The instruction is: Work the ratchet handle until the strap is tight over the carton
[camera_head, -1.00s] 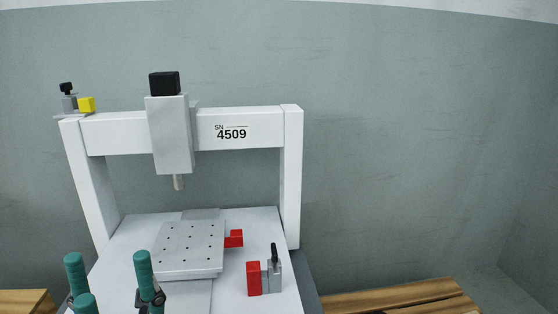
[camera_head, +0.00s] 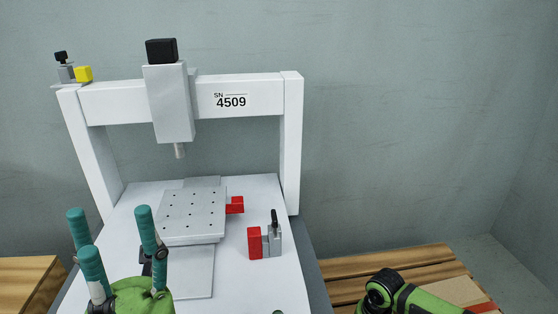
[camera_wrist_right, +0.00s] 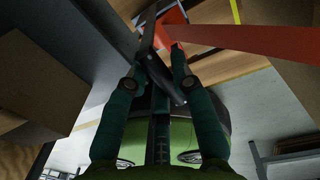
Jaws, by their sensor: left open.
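The carton (camera_head: 452,290) shows as a tan patch at the bottom right of the head view, with a red strap (camera_head: 484,307) across it, mostly cut off. My left gripper (camera_head: 110,238) is open and empty, its teal fingers pointing up in front of the gantry machine. In the right wrist view, the teal fingers of my right gripper (camera_wrist_right: 153,68) stand either side of a dark metal bar (camera_wrist_right: 162,78), possibly the ratchet handle. I cannot tell whether they grip it. The orange-red strap (camera_wrist_right: 250,43) runs to the right from beyond the fingertips.
A white gantry machine (camera_head: 292,150) with a perforated plate (camera_head: 190,215) and a red-and-grey clamp (camera_head: 265,241) stands at left centre. Wooden slats (camera_head: 395,262) lie right of it. A brown box (camera_wrist_right: 38,82) is at the left of the wrist view.

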